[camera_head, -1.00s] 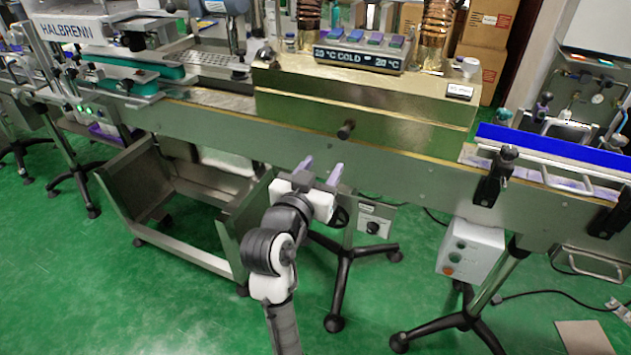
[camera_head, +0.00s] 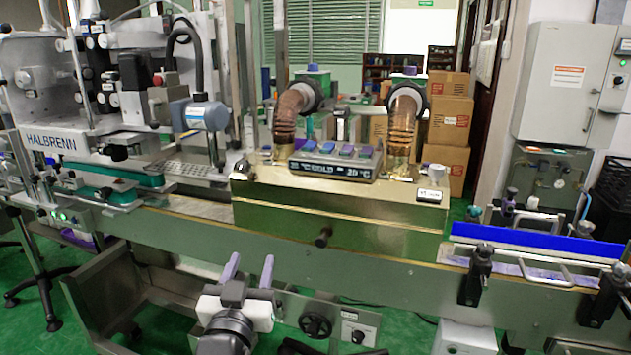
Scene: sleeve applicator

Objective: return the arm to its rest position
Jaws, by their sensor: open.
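My gripper (camera_head: 249,270) shows at the lower middle of the head view, with two purple fingers pointing up and apart. It is open, with nothing between the fingers. It stands in front of the green-grey side of the conveyor (camera_head: 180,232), below the gold-coloured tunnel box (camera_head: 340,212). The white gripper body and my dark wrist joint show below the fingers. The rest of my arm is out of the picture at the bottom edge.
A dark knob (camera_head: 323,237) sticks out from the tunnel front, right of my fingers. A handwheel (camera_head: 316,325) and small control box (camera_head: 359,330) are close on the right. A steel cart frame (camera_head: 97,300) stands left. Black clamps (camera_head: 478,275) hold the guide rail at right.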

